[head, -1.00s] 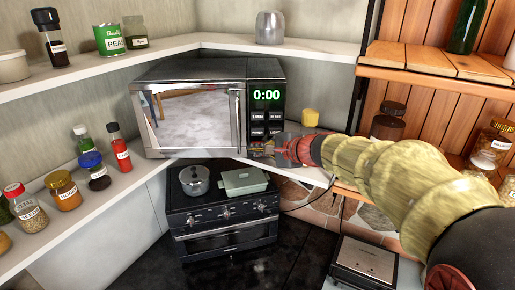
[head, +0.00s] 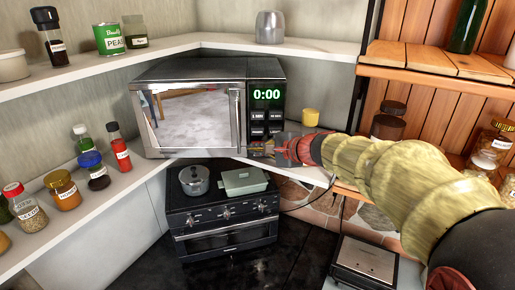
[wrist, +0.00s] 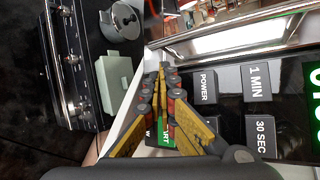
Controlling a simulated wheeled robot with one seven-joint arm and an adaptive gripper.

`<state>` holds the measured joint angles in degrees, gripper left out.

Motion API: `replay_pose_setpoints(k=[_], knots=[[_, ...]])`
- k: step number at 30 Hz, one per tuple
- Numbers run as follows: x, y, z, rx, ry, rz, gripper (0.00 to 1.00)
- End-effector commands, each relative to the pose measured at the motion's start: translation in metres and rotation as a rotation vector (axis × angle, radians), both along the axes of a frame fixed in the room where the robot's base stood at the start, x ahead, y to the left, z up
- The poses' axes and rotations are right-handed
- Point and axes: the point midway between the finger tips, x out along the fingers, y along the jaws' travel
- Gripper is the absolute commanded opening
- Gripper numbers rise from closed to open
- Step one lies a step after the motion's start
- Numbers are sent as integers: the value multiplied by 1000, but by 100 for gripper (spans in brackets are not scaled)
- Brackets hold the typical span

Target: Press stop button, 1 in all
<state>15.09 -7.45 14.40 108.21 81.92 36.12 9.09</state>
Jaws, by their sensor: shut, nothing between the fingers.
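The microwave (head: 190,80) stands on the white corner shelf, its display (head: 266,95) reading 0:00. In the wrist view its buttons appear turned sideways: POWER (wrist: 204,84), 1 MIN (wrist: 256,80), 30 SEC (wrist: 261,136) and a partly covered green START button (wrist: 167,131). I cannot make out a stop button; the fingers cover part of the lower panel. My gripper (head: 262,149) is shut and empty at the lower part of the panel, and its tips also show in the wrist view (wrist: 162,70). I cannot tell whether they touch the panel.
A yellow cup (head: 310,117) stands right of the microwave. A small oven (head: 222,220) with a pot (head: 194,180) and a green dish (head: 243,181) sits below. Jars line the left shelf (head: 125,181). A metal canister (head: 270,27) stands on the shelf above.

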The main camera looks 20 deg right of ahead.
Motion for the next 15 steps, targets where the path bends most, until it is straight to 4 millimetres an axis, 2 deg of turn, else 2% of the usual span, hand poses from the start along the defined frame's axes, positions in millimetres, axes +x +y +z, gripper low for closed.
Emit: replay_pose_setpoints(k=[9, 15], knots=[[-17, 4, -1, -1, -2, 1, 0], [-19, 5, -1, -1, 0, 0, 0]])
